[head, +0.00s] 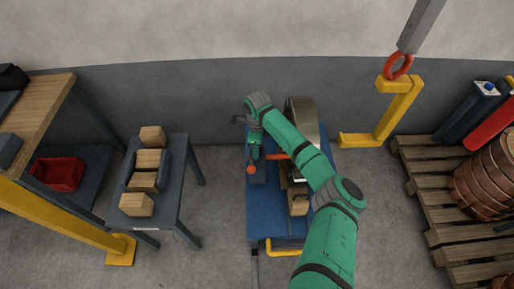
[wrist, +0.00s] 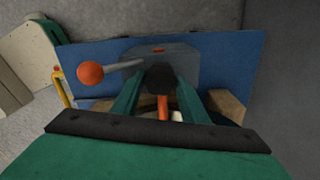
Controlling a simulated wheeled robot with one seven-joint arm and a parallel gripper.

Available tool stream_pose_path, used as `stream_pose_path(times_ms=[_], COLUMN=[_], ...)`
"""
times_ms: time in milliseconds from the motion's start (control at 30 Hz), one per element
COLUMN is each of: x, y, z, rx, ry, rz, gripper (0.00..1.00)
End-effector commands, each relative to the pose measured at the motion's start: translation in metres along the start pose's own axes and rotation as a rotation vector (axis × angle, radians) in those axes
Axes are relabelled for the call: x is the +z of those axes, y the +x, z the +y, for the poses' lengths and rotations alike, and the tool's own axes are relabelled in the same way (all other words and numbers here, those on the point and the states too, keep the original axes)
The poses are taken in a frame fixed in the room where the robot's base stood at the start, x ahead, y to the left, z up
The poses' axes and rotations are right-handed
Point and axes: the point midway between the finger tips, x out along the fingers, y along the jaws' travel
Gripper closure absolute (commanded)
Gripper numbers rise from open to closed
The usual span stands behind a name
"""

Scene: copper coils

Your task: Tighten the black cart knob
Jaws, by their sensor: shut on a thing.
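The black cart knob (wrist: 159,77) shows in the wrist view between the fingertips of my gripper (wrist: 160,84). The fingers are shut on it, one on each side. The knob sits against a grey block (wrist: 182,59) on the blue cart (wrist: 225,55). In the head view my arm reaches over the blue cart (head: 264,213), and my gripper (head: 254,153) is at its left part. The knob itself is hidden there behind my gripper.
A lever with an orange ball (wrist: 90,73) sticks out beside the knob. A metal coil (head: 302,118) and wooden blocks (head: 299,202) are on the cart's right part. A grey table (head: 178,190) stands left.

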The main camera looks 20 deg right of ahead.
Motion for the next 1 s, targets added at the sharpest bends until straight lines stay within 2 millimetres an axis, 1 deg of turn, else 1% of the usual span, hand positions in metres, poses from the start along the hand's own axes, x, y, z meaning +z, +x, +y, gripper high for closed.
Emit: stream_pose_path(times_ms=[1000], x=[0.0], y=[-0.0012], z=[0.0002], rx=[-0.002], ry=[0.964], rz=[0.0], gripper=[0.82])
